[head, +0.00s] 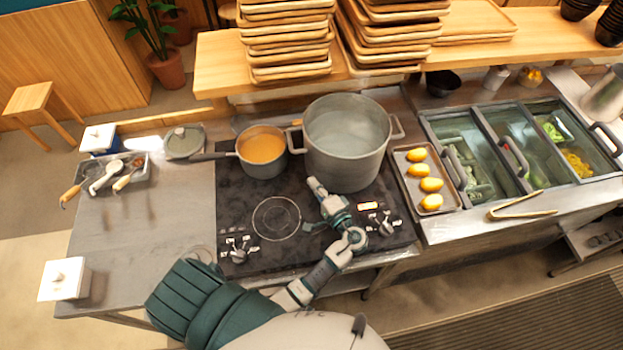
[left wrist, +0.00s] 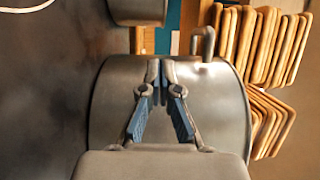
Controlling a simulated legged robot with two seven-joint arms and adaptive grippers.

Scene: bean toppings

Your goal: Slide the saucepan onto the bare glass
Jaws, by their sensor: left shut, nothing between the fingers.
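The saucepan (head: 262,165), grey with orange contents, stands at the back left of the black glass cooktop (head: 235,200), its handle pointing left. Part of it shows at the top of the left wrist view (left wrist: 138,12). The bare glass, marked by a pale ring (head: 276,218), lies in front of it. A large grey pot (head: 350,160) stands right of the saucepan, close to it. My left gripper (head: 314,183) is shut and empty at the pot's front left. In the left wrist view its fingertips (left wrist: 160,66) appear in front of the pot. My right gripper is out of view.
A lidded container (head: 184,143) sits left of the saucepan handle. A utensil tray (head: 130,185) is on the left counter. A tray of yellow items (head: 445,200) stands right of the cooktop. Stacked wooden trays (head: 290,70) sit on the shelf behind. Knobs (head: 240,255) line the cooktop's front.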

